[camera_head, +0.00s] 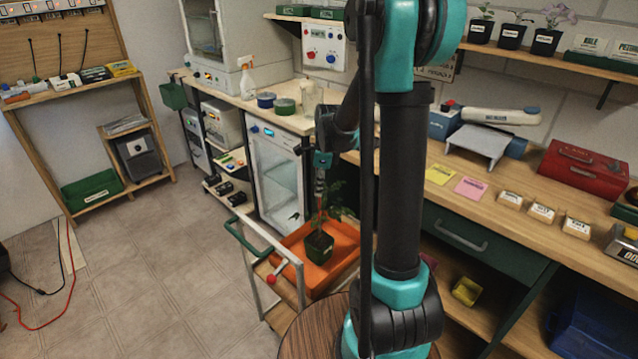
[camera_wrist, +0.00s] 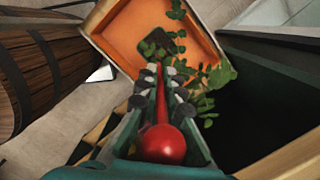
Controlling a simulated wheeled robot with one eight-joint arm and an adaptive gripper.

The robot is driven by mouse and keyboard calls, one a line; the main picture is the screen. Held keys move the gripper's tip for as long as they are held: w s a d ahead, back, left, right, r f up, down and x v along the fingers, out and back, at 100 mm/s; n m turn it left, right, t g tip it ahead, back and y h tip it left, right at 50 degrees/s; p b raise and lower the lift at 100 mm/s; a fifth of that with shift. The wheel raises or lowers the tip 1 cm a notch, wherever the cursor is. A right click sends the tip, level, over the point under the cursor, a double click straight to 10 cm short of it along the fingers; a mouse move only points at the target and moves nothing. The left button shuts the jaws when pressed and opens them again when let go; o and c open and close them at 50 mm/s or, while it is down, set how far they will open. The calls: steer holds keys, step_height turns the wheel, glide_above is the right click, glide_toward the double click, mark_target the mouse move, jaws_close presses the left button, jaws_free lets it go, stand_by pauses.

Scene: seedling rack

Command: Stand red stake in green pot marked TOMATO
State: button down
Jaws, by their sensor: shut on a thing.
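My gripper (camera_wrist: 156,88) is shut on the red stake (camera_wrist: 160,140). In the wrist view the stake's round red knob is nearest the camera, and its shaft runs away between the fingers towards the orange tray. In the head view my gripper (camera_head: 321,190) hangs above the green pot (camera_head: 319,246). The pot stands in the orange tray with a leafy plant in it and has a small pale label, too small to read. In the wrist view the pot (camera_wrist: 158,42) is partly covered by leaves. The stake's lower tip is hidden, so I cannot tell whether it touches soil.
The orange tray (camera_head: 343,275) sits on a trolley with a metal frame (camera_head: 249,272). A glass-door cabinet (camera_head: 274,178) stands behind it, and a workbench (camera_head: 480,212) runs along the right. Leaves (camera_wrist: 205,95) spread beside my fingers. The tiled floor (camera_head: 150,270) at left is mostly clear.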

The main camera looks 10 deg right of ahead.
steer(key=shift+f, duration=4.5)
steer(key=c, duration=1.6)
jaws_free()
steer(key=shift+r, duration=0.1)
step_height(320, 180, up, 12)
steer(key=d, duration=0.1)
steer(key=shift+s+d, duration=0.2)
